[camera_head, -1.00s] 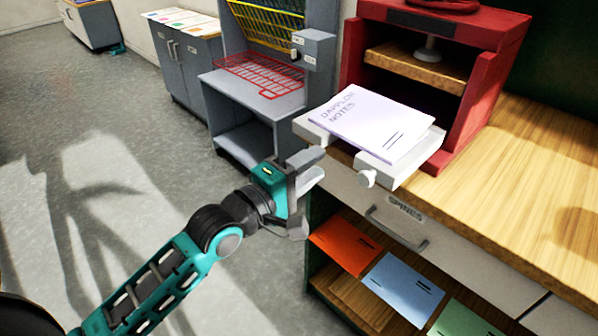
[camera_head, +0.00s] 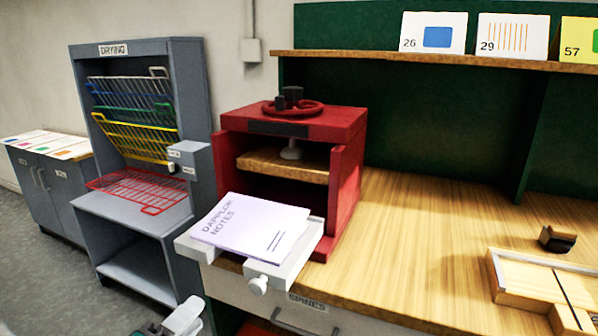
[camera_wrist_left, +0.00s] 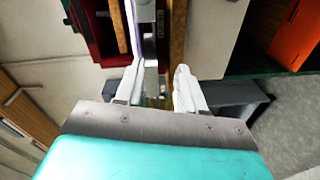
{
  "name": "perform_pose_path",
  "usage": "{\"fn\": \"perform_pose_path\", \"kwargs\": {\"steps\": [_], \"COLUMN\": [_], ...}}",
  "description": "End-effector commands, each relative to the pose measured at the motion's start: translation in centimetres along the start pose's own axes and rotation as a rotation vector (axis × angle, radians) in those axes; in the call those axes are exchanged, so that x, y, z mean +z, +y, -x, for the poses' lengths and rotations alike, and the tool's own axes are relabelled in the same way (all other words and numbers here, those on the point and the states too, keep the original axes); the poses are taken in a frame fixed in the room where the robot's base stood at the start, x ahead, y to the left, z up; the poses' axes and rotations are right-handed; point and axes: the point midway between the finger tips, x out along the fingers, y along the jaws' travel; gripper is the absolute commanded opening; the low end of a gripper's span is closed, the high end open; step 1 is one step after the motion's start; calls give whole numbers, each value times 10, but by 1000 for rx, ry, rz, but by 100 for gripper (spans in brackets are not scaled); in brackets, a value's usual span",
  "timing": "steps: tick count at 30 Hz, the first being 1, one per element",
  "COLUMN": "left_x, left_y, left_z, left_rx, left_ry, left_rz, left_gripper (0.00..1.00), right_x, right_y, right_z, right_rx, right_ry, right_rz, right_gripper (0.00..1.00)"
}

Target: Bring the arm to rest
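My left gripper (camera_head: 182,318) shows only in part at the bottom edge of the head view, below and apart from the white tray. In the left wrist view its two pale fingers (camera_wrist_left: 160,92) stand apart with a gap between them, and nothing is gripped. Most of my left arm is out of the head view. My right gripper is in neither view.
A lilac booklet (camera_head: 252,228) marked "NOTES" lies on the white tray (camera_head: 297,262) before a red press (camera_head: 346,185). A grey drying rack (camera_head: 190,90) stands left. The wooden bench top (camera_head: 420,240) is clear mid-right; a wooden frame (camera_head: 520,285) lies farther right.

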Motion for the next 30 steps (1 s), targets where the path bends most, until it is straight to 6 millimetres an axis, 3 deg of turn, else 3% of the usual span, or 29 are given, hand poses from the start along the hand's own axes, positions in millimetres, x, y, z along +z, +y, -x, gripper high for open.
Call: {"fn": "perform_pose_path", "kwargs": {"steps": [3,9,15,21,30], "left_x": [16,50,83,98,99], "left_y": [-47,-122,-174,-194,-196], "left_z": [11,41,74,90,92], "left_rx": [-118,-301,-406,-433,-434], "left_ry": [-10,-118,-285,-378,-387], "left_rz": [-251,-740,-1126,-1300,-1316], "left_gripper": [39,39,39,39,39], "right_x": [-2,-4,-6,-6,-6], "right_y": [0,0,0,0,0], "right_z": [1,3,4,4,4], "right_rx": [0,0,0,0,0], "right_ry": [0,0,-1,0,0], "right_rz": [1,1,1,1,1], "right_gripper": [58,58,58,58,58]}}
